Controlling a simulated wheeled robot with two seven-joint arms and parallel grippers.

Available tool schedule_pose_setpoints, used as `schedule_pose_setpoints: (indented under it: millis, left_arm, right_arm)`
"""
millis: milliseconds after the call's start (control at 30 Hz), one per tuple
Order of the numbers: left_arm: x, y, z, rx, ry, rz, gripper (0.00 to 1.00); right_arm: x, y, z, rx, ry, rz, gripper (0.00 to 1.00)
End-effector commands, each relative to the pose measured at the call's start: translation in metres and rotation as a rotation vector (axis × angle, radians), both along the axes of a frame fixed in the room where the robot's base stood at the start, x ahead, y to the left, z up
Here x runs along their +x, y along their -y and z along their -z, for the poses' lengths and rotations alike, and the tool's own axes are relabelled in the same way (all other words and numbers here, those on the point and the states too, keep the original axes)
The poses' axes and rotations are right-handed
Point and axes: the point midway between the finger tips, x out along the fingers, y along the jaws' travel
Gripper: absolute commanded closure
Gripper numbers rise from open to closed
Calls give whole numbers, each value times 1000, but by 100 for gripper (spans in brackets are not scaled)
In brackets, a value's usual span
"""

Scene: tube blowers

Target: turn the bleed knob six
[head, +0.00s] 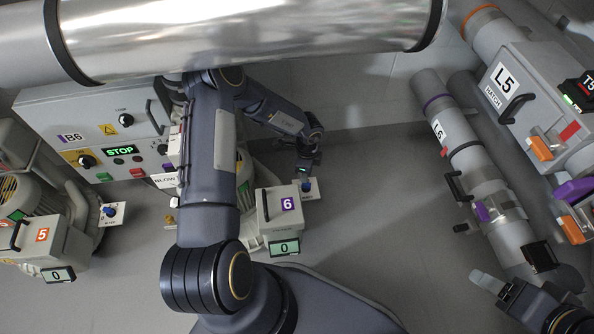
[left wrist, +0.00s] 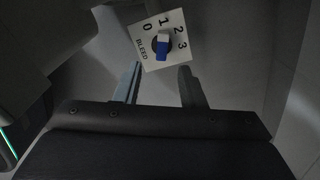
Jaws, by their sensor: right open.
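The bleed knob six (head: 306,187) is a small blue knob on a white plate beside the grey box marked 6 (head: 279,219). In the left wrist view the blue knob (left wrist: 162,46) sits on the plate marked BLEED, with the numbers 0 to 3 around it. Its pale end appears to point near 1. My left gripper (left wrist: 161,84) is open, its two fingers apart and nothing between them; the knob lies just past the fingertips. In the head view the left gripper (head: 306,172) is right by the plate. My right gripper (head: 484,284) is open at the lower right.
A control panel (head: 95,120) with a STOP display stands at left. Box 5 (head: 42,236), with its own bleed plate (head: 109,213), is below it. A large silver pipe (head: 250,35) runs overhead. Pipe 6 (head: 465,160) and hatch L5 (head: 515,85) are at right. Floor right of box 6 is clear.

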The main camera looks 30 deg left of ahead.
Motion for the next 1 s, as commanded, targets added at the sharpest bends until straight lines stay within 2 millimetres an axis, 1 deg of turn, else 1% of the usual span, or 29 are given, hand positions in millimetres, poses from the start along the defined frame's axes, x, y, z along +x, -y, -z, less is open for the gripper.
schedule_pose_setpoints:
  millis: [133, 233, 367, 500, 633, 733, 933, 967, 1000]
  left_arm:
    - [0, 0, 5, 0, -1, 1, 64]
    - [0, 0, 15, 0, -1, 1, 64]
    - [-1, 0, 35, -1, -3, 1, 64]
    - [-1, 1, 59, 0, -1, 0, 64]
    - [0, 1, 75, 0, 0, 1, 64]
    - [0, 0, 79, 0, 1, 1, 64]
    - [0, 0, 78, 0, 1, 1, 64]
    - [0, 0, 78, 0, 1, 1, 65]
    - [0, 0, 78, 0, 1, 1, 70]
  right_arm:
    - [0, 0, 3, 0, 0, 0, 40]
    - [0, 0, 9, 0, 0, 0, 40]
    - [0, 0, 19, 0, 0, 0, 40]
    - [0, 0, 31, 0, 0, 0, 40]
    - [0, 0, 39, 0, 0, 0, 40]
    - [0, 0, 41, 0, 0, 0, 40]
    - [0, 0, 39, 0, 0, 0, 40]
    - [0, 0, 39, 0, 0, 0, 40]
    - [0, 0, 39, 0, 0, 0, 40]
